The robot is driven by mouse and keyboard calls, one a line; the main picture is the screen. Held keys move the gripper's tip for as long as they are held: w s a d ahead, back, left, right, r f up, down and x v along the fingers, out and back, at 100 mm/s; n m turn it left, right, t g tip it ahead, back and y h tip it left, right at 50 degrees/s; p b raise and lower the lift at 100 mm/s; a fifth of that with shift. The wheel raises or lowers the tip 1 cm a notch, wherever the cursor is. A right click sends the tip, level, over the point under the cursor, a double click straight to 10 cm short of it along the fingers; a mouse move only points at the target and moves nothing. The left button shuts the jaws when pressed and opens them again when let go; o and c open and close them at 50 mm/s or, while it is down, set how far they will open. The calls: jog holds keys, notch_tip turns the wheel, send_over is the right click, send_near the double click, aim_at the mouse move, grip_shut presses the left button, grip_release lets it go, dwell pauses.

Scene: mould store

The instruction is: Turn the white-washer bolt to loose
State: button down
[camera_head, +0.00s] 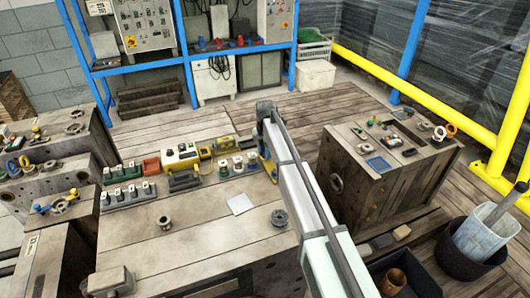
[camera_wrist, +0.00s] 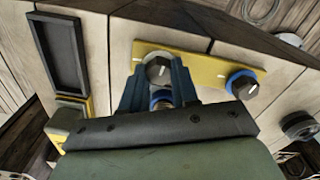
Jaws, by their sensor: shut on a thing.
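In the wrist view a yellow plate (camera_wrist: 205,62) lies on the pale wooden top. A grey round bolt head (camera_wrist: 158,69) with a white line mark stands near its left end. A second bolt (camera_wrist: 243,84) with a blue washer and a white line mark stands at the plate's right end, apart from the fingers. A blue ring shows between the fingers below the held bolt. In the head view my arm hides most of the plate.
A dark shallow tray (camera_wrist: 58,52) lies left of the plate in the wrist view, and a black round part (camera_wrist: 301,126) lies right. In the head view a yellow machine (camera_head: 180,157) and switch blocks (camera_head: 127,172) stand left of my arm. The bench front is mostly clear around a white sheet (camera_head: 240,204).

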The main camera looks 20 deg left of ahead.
jog(key=shift+s+f, duration=0.15)
jog(key=c, duration=0.8)
grip_release()
jog(key=shift+c, duration=0.2)
notch_tip(320, 180, up, 14)
